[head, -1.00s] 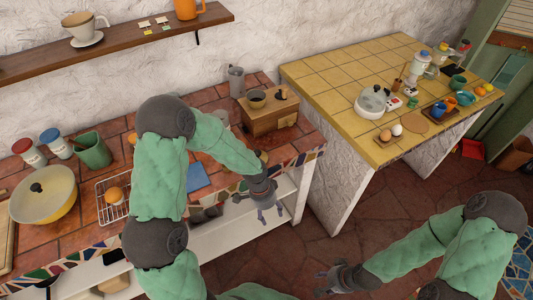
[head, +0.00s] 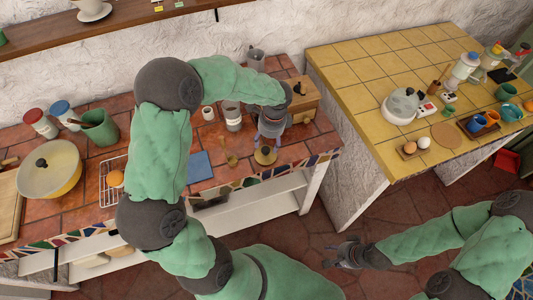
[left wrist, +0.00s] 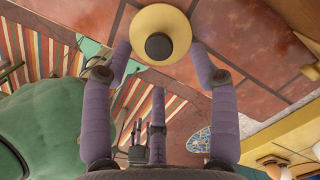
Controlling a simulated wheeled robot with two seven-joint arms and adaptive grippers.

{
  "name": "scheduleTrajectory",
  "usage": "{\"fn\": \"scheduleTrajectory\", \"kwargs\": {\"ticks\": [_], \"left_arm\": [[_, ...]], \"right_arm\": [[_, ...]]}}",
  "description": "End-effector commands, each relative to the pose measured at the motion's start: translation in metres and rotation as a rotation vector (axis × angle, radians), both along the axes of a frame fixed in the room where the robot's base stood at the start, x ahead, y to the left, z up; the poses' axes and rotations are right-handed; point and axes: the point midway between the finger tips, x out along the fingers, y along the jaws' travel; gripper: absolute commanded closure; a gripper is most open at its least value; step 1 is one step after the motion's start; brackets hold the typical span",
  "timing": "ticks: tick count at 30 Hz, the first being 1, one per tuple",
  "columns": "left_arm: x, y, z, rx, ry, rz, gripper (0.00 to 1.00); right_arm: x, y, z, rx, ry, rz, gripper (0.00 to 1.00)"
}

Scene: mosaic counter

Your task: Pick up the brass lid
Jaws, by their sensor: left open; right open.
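The brass lid (head: 265,157), a round disc with a dark knob, lies on the tiled counter near its front edge. My left gripper (head: 271,138) is open and empty just behind it in the head view, pointing down. In the left wrist view the lid (left wrist: 160,16) shows at the top, between the open fingertips (left wrist: 160,50); I cannot tell whether they touch it. My right gripper (head: 334,255) is open and empty in front of the counter, above the floor.
A wooden box (head: 304,108) stands right of my left gripper. A grey canister (head: 232,120) and a small cup (head: 208,113) stand to its left, with a blue square (head: 200,166) nearer the edge. A lidded yellow pan (head: 60,182) is far left.

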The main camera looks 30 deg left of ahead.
Motion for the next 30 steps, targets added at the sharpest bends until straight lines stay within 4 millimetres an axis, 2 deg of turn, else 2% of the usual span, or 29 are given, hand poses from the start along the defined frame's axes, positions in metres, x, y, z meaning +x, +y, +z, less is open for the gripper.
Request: {"fn": "scheduleTrajectory", "kwargs": {"ticks": [5,15,23,26,27,30], "left_arm": [[0.0,0.002,-0.01,-0.001,-0.001,0.003,0.4],[-0.002,0.006,-0.053,-0.001,0.001,0.002,0.4],[-0.002,0.006,-0.056,-0.002,-0.002,0.002,0.4],[-0.002,0.006,-0.056,-0.002,-0.002,0.002,0.66],[-0.002,0.006,-0.056,-0.002,-0.002,0.002,0.77],[-0.002,0.006,-0.056,-0.002,-0.002,0.002,1.0]], "right_arm": [[0.0,0.0,-0.002,0.0,0.0,0.0,0.54],[0.0,0.0,-0.011,0.0,0.0,0.0,0.54],[0.0,0.0,-0.011,0.0,0.0,0.0,0.54],[0.0,0.0,-0.011,0.0,0.0,0.0,0.54],[0.0,0.0,-0.011,0.0,0.0,0.0,0.54],[0.0,0.0,-0.011,0.0,0.0,0.0,0.54]]}}
